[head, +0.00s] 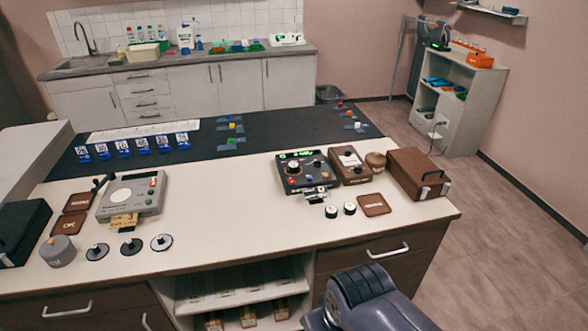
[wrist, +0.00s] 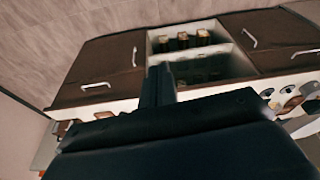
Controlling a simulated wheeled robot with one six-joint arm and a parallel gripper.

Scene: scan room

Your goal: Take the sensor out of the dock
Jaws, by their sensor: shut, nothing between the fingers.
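I cannot tell for certain which thing is the sensor or the dock. A grey device with a round white disc (head: 121,197) stands on the left of the white table. A dark control box with knobs (head: 304,172) stands right of the middle, with a small grey-white piece (head: 316,194) at its front edge. My gripper (wrist: 157,82) shows dark in the wrist view, its fingers together and empty, in front of the table's drawers and shelf. In the head view my arm is at the bottom, in front of the table; its fingertips cannot be made out.
The white table (head: 230,210) has bare room in its middle. Blue number stands (head: 142,146) line the dark mat (head: 270,127). A brown case (head: 418,173) stands at the right end. Black round pieces (head: 131,245) lie near the front left. Shelves (head: 240,286) open below.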

